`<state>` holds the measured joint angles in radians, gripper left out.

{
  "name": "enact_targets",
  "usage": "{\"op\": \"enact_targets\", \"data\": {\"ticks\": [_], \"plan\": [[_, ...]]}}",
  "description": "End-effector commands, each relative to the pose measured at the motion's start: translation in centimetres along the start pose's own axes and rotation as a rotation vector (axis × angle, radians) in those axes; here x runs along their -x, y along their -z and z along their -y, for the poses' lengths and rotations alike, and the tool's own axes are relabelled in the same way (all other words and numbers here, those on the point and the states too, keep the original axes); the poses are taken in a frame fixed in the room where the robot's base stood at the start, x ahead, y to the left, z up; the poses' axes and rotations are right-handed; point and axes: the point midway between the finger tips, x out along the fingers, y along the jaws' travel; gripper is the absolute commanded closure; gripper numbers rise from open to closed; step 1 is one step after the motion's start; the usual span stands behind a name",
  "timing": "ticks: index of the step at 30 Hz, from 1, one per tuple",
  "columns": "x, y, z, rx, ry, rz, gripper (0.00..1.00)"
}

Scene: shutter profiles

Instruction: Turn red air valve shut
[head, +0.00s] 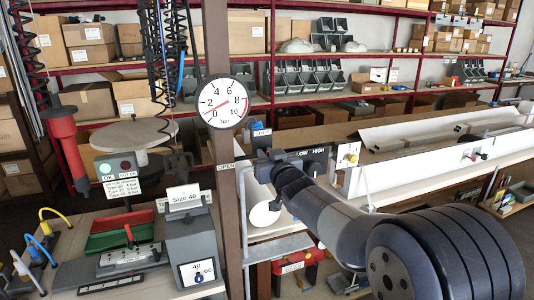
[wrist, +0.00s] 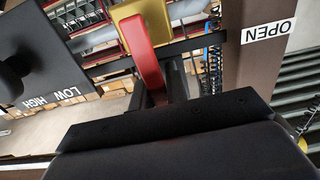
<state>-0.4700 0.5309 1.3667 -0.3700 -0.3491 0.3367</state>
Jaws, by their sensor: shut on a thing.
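The red valve lever (wrist: 146,58) shows in the wrist view, running from a brass-yellow valve body (wrist: 143,14) at the top down toward my gripper. My gripper (wrist: 166,88) is shut on the lever's near end; its dark fingers partly hide that end. In the head view my gripper (head: 262,167) is beside the brown post (head: 226,215), just right of the OPEN sign (head: 225,167). My own arm and gripper hide the valve there. The sign also shows in the wrist view (wrist: 268,31), upside down, right of the lever.
A round pressure gauge (head: 223,103) is on the post above my gripper. A dark LOW/HIGH panel (head: 316,158) stands close to the right; it shows at left in the wrist view (wrist: 55,60). A grey Size 40 block (head: 190,240) and bench are left of the post.

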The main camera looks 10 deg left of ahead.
Motion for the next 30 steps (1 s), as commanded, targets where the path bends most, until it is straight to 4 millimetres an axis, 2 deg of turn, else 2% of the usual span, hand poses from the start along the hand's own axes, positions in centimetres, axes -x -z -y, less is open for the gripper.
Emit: {"op": "enact_targets", "data": {"ticks": [16, 17, 24, 30], "plan": [[0.00, -0.25, 0.01, -0.032, -0.001, 0.004, 1.00], [0.00, -0.25, 0.01, -0.032, -0.001, 0.004, 0.85], [0.00, -0.14, 0.02, -0.029, 0.000, 0.002, 0.65], [0.00, -0.08, 0.03, -0.028, 0.000, 0.001, 0.64]]}}
